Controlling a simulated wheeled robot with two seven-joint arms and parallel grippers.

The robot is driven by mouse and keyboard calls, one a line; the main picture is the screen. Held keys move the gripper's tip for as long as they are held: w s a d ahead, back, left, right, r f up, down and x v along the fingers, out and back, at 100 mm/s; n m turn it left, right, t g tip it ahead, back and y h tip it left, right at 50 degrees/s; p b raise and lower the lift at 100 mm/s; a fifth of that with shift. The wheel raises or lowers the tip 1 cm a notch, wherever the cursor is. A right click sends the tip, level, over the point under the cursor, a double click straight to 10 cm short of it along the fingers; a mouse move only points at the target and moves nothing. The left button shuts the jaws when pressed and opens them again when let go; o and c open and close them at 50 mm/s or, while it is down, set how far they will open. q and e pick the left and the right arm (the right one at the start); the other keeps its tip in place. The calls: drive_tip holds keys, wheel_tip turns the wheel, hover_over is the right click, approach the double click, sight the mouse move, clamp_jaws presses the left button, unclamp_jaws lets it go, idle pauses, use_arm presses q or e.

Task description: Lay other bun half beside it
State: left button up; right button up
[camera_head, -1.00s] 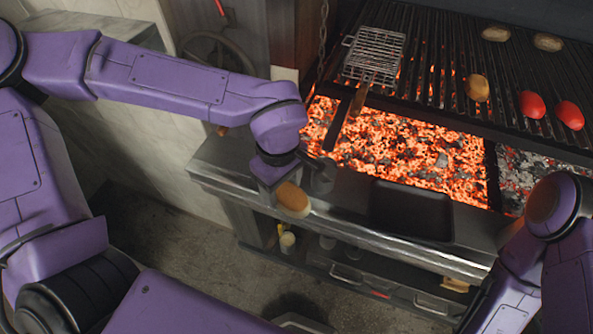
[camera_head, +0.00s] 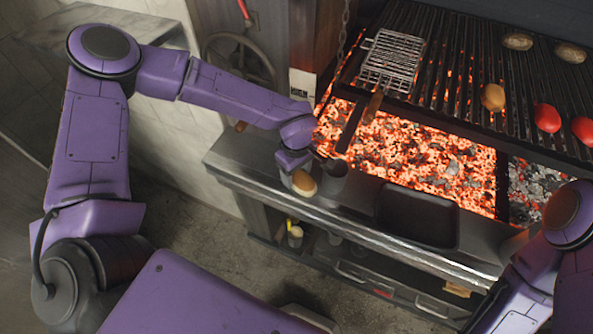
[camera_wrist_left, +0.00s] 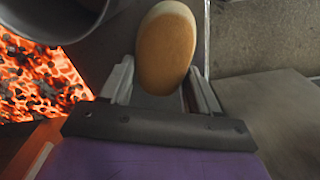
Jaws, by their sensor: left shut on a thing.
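A tan, oval bun half (camera_head: 304,183) is held by my left gripper (camera_head: 299,172) over the left part of the steel front ledge. In the left wrist view the bun half (camera_wrist_left: 167,50) sticks out between the two fingers, which are shut on it. A golden-brown rounded piece (camera_head: 493,97) lies on the grill grate (camera_head: 455,70); it looks like a bun half, but it is too small to be sure. My right arm shows at the lower right, but its gripper cannot be made out.
A dark metal cup (camera_head: 334,178) stands close to the held bun half. A black tray (camera_head: 417,215) sits on the ledge (camera_head: 355,222). Glowing embers (camera_head: 425,155) lie behind it. A wire basket (camera_head: 392,62), two red pieces (camera_head: 547,118) and two brownish patties (camera_head: 517,41) are on the grate.

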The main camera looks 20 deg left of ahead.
use_arm(q)
drive_tip(key=shift+f, duration=0.15)
drive_tip(key=o, duration=1)
drive_tip(key=shift+o, duration=0.2)
